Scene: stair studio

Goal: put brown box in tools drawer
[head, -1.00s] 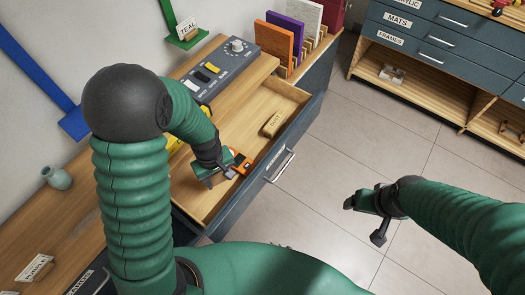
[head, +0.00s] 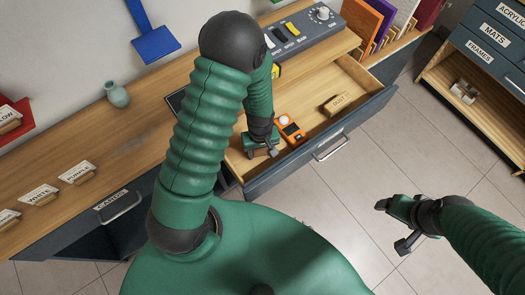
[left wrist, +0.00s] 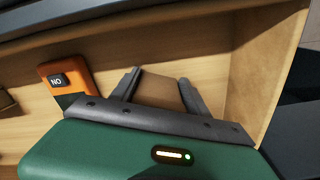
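The open drawer (head: 352,72) is pulled out below the wooden counter; its front label is not legible. My left gripper (head: 262,152) is low inside the drawer's near end. In the left wrist view, its two fingers (left wrist: 160,88) stand either side of a brown box (left wrist: 160,92), which fills the gap between them. The box is close to the drawer's wooden wall; whether it touches the floor cannot be told. The head view hides the box behind the gripper. My right gripper (head: 393,226) is empty, with fingers apart, above the floor tiles at right.
An orange device (head: 291,131), also in the left wrist view (left wrist: 68,78), lies beside the left gripper in the drawer. A switch panel (head: 300,32) and a teal vase (head: 117,94) stand on the counter.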

